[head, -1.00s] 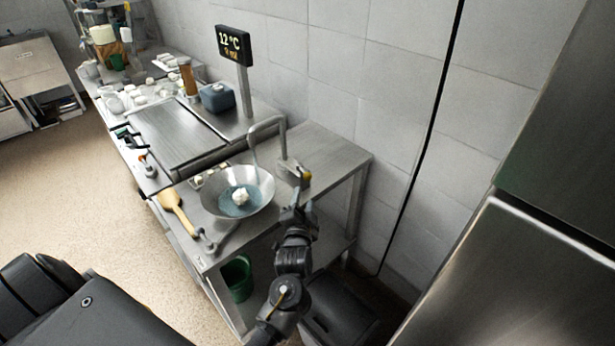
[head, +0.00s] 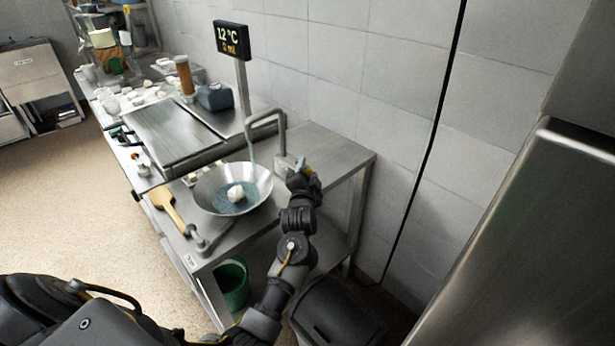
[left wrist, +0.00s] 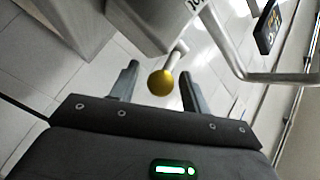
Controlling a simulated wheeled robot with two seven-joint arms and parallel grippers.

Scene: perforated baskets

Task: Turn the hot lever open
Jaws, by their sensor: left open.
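The lever shows in the left wrist view as a short metal stem with a yellow ball knob (left wrist: 161,83), coming out of a grey faucet body (left wrist: 150,22). My left gripper (left wrist: 158,70) is open, with one finger on each side of the knob; I cannot tell whether either touches it. The bent faucet spout (head: 266,120) reaches over a wide metal bowl (head: 208,198) holding bluish water and a white lump. A thin stream seems to fall from the spout. My right gripper is not in view.
A display (head: 232,40) on a post reads 12 °C. A wooden paddle (head: 168,205) lies left of the bowl on the steel table (head: 335,150). A green bucket (head: 233,284) stands below. The tiled wall is close behind the faucet.

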